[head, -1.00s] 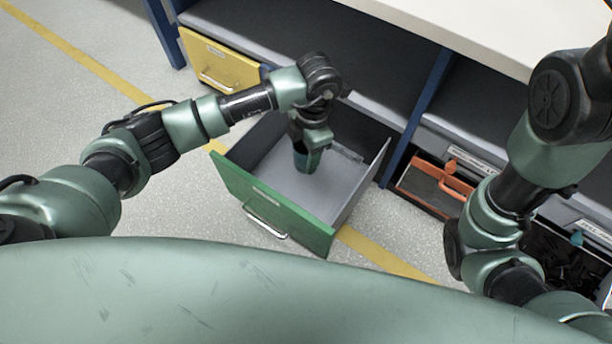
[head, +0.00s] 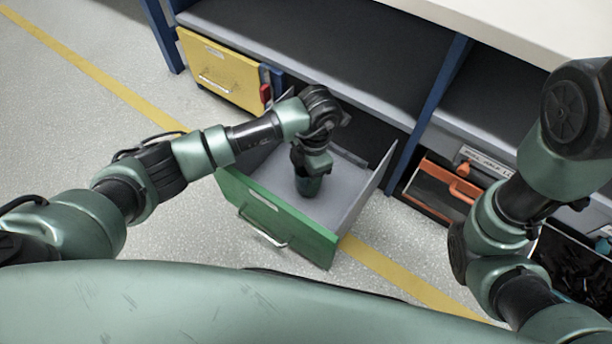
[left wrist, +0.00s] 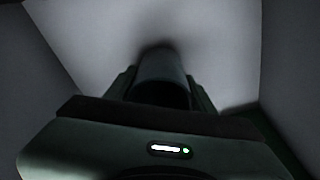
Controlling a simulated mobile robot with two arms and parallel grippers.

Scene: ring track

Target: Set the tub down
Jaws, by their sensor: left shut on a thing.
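The tub (head: 308,188) is small, dark and greenish. It is upright inside the open green-fronted drawer (head: 279,215), low over or on the drawer's grey floor; I cannot tell whether it touches. My left gripper (head: 308,177) reaches down into the drawer and is shut on the tub. In the left wrist view the tub (left wrist: 161,72) sits between the fingers, with the pale drawer floor around it and a dark shadow near its far end. My right gripper is out of the head view; only my right arm shows at the right.
A yellow-fronted drawer (head: 222,72) is at the left, with a red item (head: 265,93) beside it. An orange-handled drawer (head: 452,185) and a bin of dark parts (head: 567,272) are at the right. Blue posts and a white worktop (head: 500,30) stand behind. The drawer floor around the tub is clear.

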